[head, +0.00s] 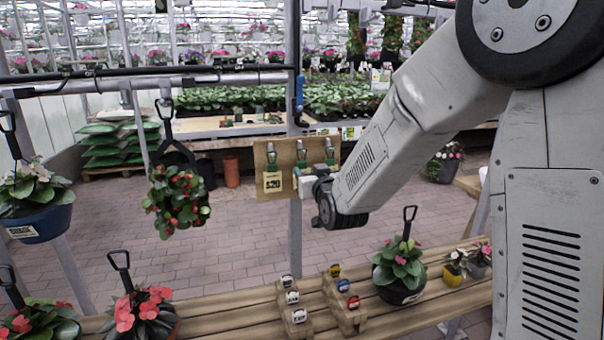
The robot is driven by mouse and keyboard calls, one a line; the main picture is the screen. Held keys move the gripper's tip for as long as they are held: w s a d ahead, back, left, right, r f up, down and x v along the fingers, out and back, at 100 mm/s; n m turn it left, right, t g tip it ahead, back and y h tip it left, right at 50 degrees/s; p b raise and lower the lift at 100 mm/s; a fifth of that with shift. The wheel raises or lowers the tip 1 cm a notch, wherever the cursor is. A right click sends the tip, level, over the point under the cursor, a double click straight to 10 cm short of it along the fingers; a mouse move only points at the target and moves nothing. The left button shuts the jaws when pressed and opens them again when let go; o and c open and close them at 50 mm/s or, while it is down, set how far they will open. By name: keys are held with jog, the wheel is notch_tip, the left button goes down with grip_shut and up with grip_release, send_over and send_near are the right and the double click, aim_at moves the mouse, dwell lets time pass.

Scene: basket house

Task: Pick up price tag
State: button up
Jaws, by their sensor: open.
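A price tag (272,183) with dark print hangs from a clip at the left of a wooden board (262,158). Two more clips are on the board; a small pale tag (301,171) hangs from the middle one, partly hidden. My gripper (303,186) is at the lower right of the board, just right of the printed tag and apart from it in the picture. It is open, with its fingers small and hard to make out. I cannot tell whether it touches the middle tag.
A grey post (295,240) runs behind the board. A hanging basket with red flowers (176,200) is to the left. Below, a wooden shelf (230,318) holds potted plants and stepped wooden blocks (345,305) with small coloured items. Paved floor shows behind.

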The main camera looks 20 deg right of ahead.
aim_at(303, 164)
jog(key=w, duration=0.4)
jog(key=shift+w+a+f, duration=0.2)
jog(key=shift+w, duration=0.05)
jog(key=shift+c, duration=0.3)
jog(key=c, duration=0.4)
jog(key=shift+o, duration=0.2)
jog(key=shift+r, duration=0.2)
